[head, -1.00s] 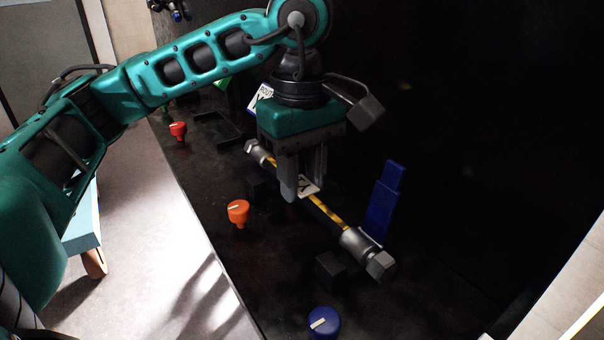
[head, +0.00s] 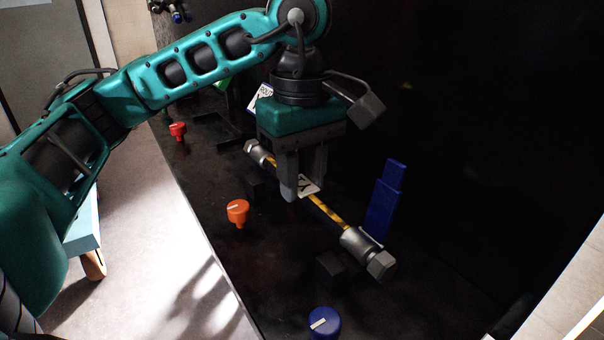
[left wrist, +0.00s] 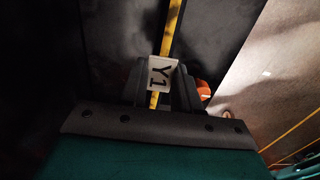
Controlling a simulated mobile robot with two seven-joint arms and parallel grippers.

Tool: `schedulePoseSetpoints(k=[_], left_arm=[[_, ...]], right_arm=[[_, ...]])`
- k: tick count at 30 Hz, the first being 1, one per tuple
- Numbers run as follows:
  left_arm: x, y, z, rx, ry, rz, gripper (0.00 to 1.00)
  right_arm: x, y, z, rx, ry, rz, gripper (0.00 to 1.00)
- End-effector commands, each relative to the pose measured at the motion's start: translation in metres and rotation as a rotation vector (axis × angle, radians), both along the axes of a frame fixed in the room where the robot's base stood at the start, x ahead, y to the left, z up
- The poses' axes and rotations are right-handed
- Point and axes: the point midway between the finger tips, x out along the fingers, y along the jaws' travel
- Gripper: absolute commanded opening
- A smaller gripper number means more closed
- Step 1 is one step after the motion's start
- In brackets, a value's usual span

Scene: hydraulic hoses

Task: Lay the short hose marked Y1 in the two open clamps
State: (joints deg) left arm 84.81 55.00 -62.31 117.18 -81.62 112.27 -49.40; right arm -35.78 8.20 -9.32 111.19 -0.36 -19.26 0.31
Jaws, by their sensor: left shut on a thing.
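The short hose (head: 329,212) is yellow with a grey metal fitting at each end and a white tag marked Y1 (left wrist: 162,74). My left gripper (head: 302,190) is shut on its middle, beside the tag, with fingers pointing down. The hose lies slanted in the head view, from upper left to lower right. The two clamps are dark and hard to make out; low black blocks show below the hose, one near the far end (head: 254,187) and one near the near end (head: 330,264). I cannot tell whether the hose touches them. My right gripper is not in view.
An orange knob (head: 237,213), a red knob (head: 178,131) and a blue knob (head: 324,322) stand along the dark panel's left edge. A blue upright piece (head: 383,205) stands right behind the near fitting. A white sign (head: 262,98) is behind my gripper.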

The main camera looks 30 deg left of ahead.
Motion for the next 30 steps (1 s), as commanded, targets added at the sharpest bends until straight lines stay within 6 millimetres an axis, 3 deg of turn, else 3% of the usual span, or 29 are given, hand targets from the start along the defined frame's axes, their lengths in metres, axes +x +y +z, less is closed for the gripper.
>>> schedulePoseSetpoints(k=[30], left_arm=[[0.0,0.0,-0.022,-0.001,-0.002,0.0,0.0]], right_arm=[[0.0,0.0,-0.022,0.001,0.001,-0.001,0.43]])
